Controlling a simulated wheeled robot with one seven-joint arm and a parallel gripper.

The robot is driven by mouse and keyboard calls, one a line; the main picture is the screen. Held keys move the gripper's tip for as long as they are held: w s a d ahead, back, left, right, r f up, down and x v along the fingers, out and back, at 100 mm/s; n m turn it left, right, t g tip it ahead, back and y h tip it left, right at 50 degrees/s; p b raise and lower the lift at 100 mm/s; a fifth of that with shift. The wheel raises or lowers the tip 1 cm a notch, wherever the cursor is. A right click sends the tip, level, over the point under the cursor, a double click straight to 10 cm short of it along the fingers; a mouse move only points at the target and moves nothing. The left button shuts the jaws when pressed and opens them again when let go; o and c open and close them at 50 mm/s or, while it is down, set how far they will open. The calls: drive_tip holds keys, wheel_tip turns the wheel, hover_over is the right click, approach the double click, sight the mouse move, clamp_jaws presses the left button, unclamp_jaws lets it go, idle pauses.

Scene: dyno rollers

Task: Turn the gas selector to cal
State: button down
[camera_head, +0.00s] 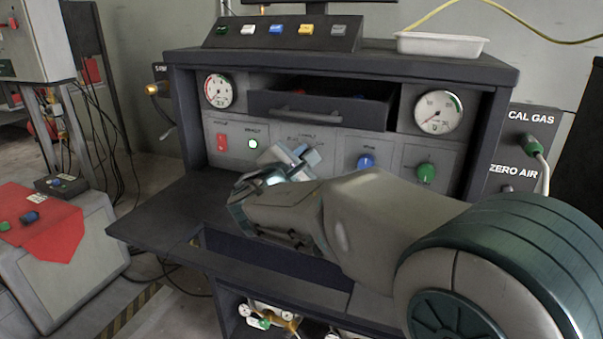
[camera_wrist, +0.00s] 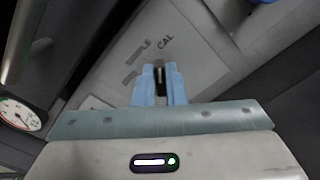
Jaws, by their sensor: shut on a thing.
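My gripper (camera_head: 297,160) reaches up to the middle of the grey panel, under the open drawer, in the head view. In the wrist view its two pale blue fingers (camera_wrist: 159,84) are shut on the gas selector (camera_wrist: 158,76), a small dark knob of which only a narrow strip shows between them. The CAL label (camera_wrist: 165,43) lies just beyond the fingertips, slightly right of the knob, with the SAMPLE label (camera_wrist: 138,49) to its left. In the head view my gripper hides the knob. Which label the knob points at I cannot tell.
A blue knob (camera_head: 366,162) and a green knob (camera_head: 426,173) sit to the right on the panel. The drawer (camera_head: 320,108) juts out above my gripper; a dark shelf (camera_head: 165,215) lies below.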

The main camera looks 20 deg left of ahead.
drive_tip(key=shift+f+m+b, duration=0.2)
drive_tip(key=shift+m+b, duration=0.6)
drive_tip(key=shift+b, duration=0.2)
drive_tip(key=shift+r, duration=0.1)
drive_tip(key=c, duration=1.5)
unclamp_jaws()
drive_tip(key=s, duration=0.4)
drive_tip(key=s+p, duration=0.1)
drive_tip(key=s, duration=0.4)
drive_tip(key=s+a, duration=0.1)
drive_tip(key=s, duration=0.4)
drive_tip(key=shift+p, duration=0.4)
